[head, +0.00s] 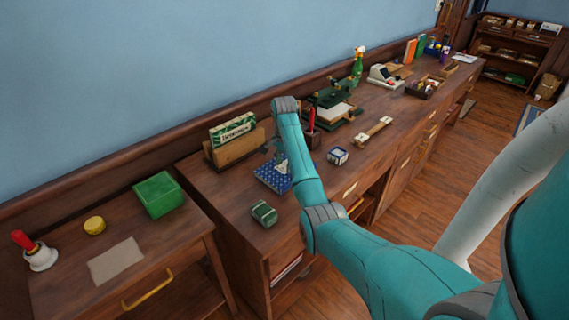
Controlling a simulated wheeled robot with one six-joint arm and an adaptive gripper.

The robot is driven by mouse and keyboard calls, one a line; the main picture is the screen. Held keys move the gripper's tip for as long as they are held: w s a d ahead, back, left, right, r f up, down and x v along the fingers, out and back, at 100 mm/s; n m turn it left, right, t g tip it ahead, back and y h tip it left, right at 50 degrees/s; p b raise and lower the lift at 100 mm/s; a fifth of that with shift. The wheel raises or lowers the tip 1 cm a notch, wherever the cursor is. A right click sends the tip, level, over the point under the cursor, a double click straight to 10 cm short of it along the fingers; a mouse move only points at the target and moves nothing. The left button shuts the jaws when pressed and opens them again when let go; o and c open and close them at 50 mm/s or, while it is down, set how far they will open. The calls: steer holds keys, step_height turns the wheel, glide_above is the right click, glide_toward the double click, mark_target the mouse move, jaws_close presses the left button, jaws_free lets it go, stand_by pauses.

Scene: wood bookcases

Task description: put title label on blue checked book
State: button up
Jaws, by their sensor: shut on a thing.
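The blue checked book (268,181) lies flat on the wooden counter, partly covered by my arm. My gripper (280,163) is just above the book's far right part, small in view and partly hidden by my own forearm. It is shut on a small pale thing that looks like the title label (282,168). I cannot tell whether the label touches the book's cover.
A wooden holder (236,152) with a green-and-white sign stands behind the book. A green box-like item (264,213) lies in front, and a blue-and-white cube (337,156) sits to the right. A green press (332,108) stands farther back. A lower desk (70,280) is at left.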

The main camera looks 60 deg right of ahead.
steer(key=shift+s+a+f, duration=0.15)
steer(key=shift+s+f, duration=0.05)
steer(key=shift+f, duration=0.55)
steer(key=shift+c, duration=0.3)
steer(key=o, duration=0.8)
steer(key=shift+f, duration=0.1)
steer(key=shift+w+r, duration=0.1)
steer(key=shift+r, duration=0.2)
